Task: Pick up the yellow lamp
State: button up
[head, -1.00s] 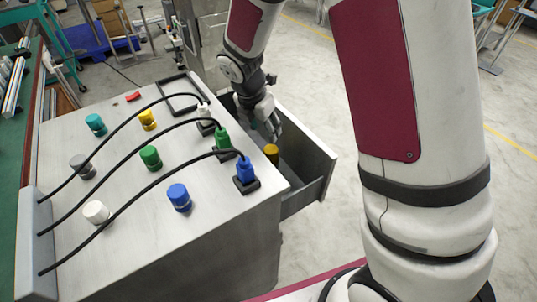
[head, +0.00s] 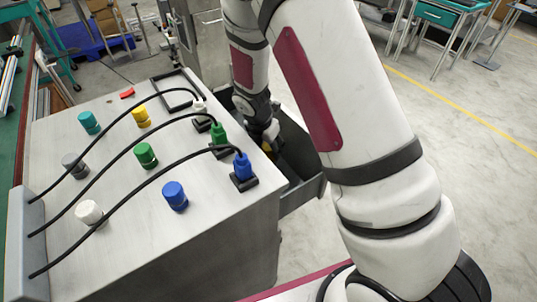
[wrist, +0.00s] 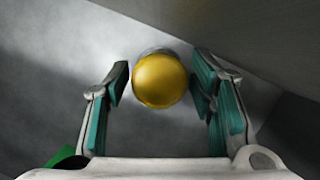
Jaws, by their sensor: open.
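The yellow lamp (wrist: 160,81) is a round, shiny yellow dome on a grey base. In the wrist view it sits between the two fingers of my open gripper (wrist: 162,88), with a small gap visible at the left finger and the right finger very close to it. In the head view only a bit of the yellow lamp (head: 267,148) shows inside the open drawer (head: 300,197), mostly hidden by my gripper (head: 272,146). My gripper reaches down into the drawer.
Drawer walls (wrist: 235,38) rise close beside my gripper. The sloped panel (head: 120,190) left of the drawer carries several coloured knobs, including a yellow one (head: 141,116), and black cables to plugs such as the blue one (head: 242,168). Open floor lies to the right.

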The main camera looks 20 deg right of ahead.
jog(key=shift+c, duration=0.2)
jog(key=c, duration=0.9)
